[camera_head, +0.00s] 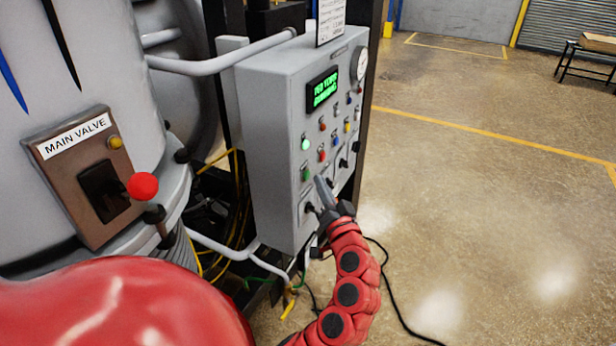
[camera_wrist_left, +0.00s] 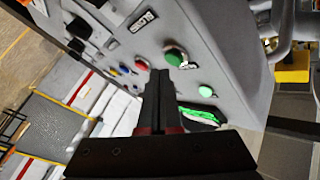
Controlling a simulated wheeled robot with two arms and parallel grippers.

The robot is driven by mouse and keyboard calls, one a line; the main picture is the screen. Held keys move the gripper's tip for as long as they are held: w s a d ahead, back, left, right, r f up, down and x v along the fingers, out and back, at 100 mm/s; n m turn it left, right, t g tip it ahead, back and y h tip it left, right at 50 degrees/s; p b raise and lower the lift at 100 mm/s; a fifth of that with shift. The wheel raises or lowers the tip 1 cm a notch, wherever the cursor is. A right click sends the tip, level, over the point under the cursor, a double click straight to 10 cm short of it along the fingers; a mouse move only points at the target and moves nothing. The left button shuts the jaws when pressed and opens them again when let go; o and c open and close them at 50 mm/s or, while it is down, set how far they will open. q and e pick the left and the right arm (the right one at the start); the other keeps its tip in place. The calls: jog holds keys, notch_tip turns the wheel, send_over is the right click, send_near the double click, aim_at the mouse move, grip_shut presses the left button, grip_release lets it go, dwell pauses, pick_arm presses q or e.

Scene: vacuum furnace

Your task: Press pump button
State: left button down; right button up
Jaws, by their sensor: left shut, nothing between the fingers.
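The grey control panel (camera_head: 270,140) stands in the middle of the head view, with several small coloured buttons and lamps and a green-lit display (camera_head: 322,88). A green button (camera_head: 306,173) sits low on its left side, under a brightly lit green lamp (camera_head: 305,143). Both also show in the wrist view, the button (camera_wrist_left: 175,58) and the lamp (camera_wrist_left: 205,91). Labels are too small to read, so I cannot tell which is the pump button. My left gripper (camera_head: 320,181) is shut and empty, its tips close to the green button; contact cannot be told. My right gripper is out of view.
A brown main valve box (camera_head: 85,175) with a red-knobbed lever (camera_head: 143,186) is on the tank at left. Cables lie below the panel.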

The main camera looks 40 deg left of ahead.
pick_arm(q)
jog(key=shift+w+d+b, duration=0.2)
jog(key=shift+d+b, duration=0.3)
jog(key=shift+d, duration=0.3)
jog(key=shift+w+d+b, duration=0.2)
jog(key=shift+d+b, duration=0.3)
jog(key=shift+d, duration=0.35)
jog(key=shift+w+d+b, duration=0.2)
jog(key=shift+d+b, duration=0.3)
jog(key=shift+d, duration=0.3)
